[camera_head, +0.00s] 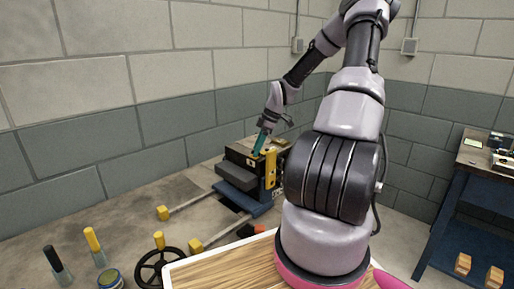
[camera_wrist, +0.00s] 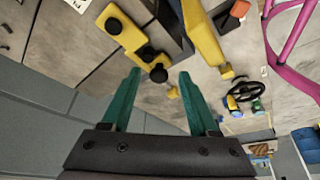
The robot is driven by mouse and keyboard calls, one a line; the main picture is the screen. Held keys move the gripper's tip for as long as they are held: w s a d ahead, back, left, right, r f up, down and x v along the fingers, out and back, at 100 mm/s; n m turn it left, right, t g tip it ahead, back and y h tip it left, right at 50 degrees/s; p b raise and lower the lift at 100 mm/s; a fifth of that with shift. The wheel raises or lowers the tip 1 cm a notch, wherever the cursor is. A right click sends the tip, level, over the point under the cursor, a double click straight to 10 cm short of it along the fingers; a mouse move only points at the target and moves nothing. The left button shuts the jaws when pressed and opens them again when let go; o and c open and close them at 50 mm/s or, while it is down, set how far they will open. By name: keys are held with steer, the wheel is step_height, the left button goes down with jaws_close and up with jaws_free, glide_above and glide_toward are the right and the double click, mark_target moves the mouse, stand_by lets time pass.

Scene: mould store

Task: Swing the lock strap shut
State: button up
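The dark mould block (camera_head: 236,172) sits on a blue base on the bench in the head view. A yellow upright piece (camera_head: 270,170) stands at its right end. In the wrist view, a yellow strap (camera_wrist: 125,32) with dark round knobs lies just beyond my fingers. Which yellow piece is the lock strap I cannot tell for sure. My gripper (camera_wrist: 159,72) is open, its two teal fingers apart, with a dark knob showing between the tips; contact cannot be judged. In the head view my gripper (camera_head: 261,141) points down at the mould's top.
Yellow-tipped rods (camera_head: 163,213) reach out from the mould's base. A black handwheel (camera_head: 160,266), yellow-and-dark handled tools (camera_head: 94,245) and a tin (camera_head: 110,279) are at the front left. A blue bench (camera_head: 452,205) stands at the right. Block walls close in behind the mould.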

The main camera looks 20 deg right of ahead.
steer(key=shift+r, duration=0.15)
steer(key=v, duration=1)
steer(key=shift+r, duration=0.25)
steer(key=shift+d, duration=0.1)
steer(key=s+a+r+m+t+h, duration=0.1)
steer(key=s+a+r+m+t, duration=0.1)
steer(key=s+a+r+m, duration=0.6)
steer(key=s+a+r+m+t, duration=0.3)
steer(key=s+a+r+m, duration=0.6)
steer(key=s+r, duration=0.5)
steer(key=s+a, duration=0.2)
steer(key=s, duration=0.1)
steer(key=shift+s+r+h, duration=0.2)
steer(key=shift+s+h, duration=0.2)
stand_by(0.8)
